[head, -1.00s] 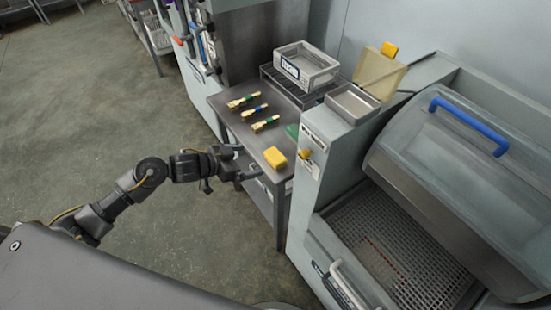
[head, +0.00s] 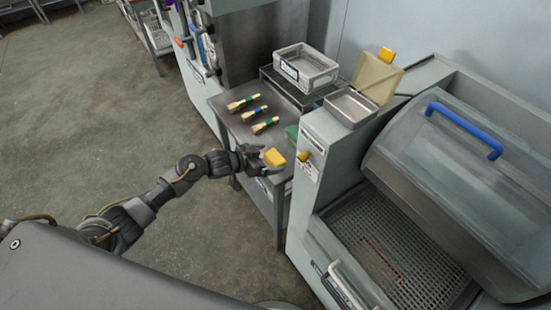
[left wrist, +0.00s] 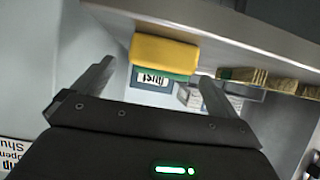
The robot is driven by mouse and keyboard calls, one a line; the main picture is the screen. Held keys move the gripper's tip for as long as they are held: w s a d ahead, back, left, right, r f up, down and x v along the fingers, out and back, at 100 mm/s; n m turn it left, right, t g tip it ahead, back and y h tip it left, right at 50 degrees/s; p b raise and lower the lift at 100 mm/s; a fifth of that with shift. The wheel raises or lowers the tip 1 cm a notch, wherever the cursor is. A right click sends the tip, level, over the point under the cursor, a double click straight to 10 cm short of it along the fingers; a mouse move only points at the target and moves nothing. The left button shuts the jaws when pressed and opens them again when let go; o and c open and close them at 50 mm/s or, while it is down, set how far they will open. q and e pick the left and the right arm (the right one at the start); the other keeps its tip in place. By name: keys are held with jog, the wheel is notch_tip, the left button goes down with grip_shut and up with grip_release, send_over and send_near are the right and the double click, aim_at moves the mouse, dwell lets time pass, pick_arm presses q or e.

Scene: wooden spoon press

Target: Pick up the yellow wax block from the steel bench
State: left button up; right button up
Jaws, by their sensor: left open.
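The yellow wax block (head: 275,158) lies on the steel bench (head: 238,123) near its front edge. My left gripper (head: 266,162) is open at the bench's front edge, its fingers at the near side of the block. In the left wrist view the block (left wrist: 165,52) shows ahead, between the two open fingers (left wrist: 157,72). I cannot tell whether either finger touches it. My right gripper is out of view.
Three wooden bundles with coloured bands (head: 255,113) lie farther back on the bench. A grey bin (head: 316,72) stands on a wire rack behind them. The large grey machine (head: 312,132) with a blue-handled lid (head: 465,128) stands close on the right. Open floor lies left.

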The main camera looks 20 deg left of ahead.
pick_arm(q)
jog(key=shift+w+d+f, duration=0.25)
jog(key=shift+w+d, duration=0.1)
jog(key=c, duration=1.1)
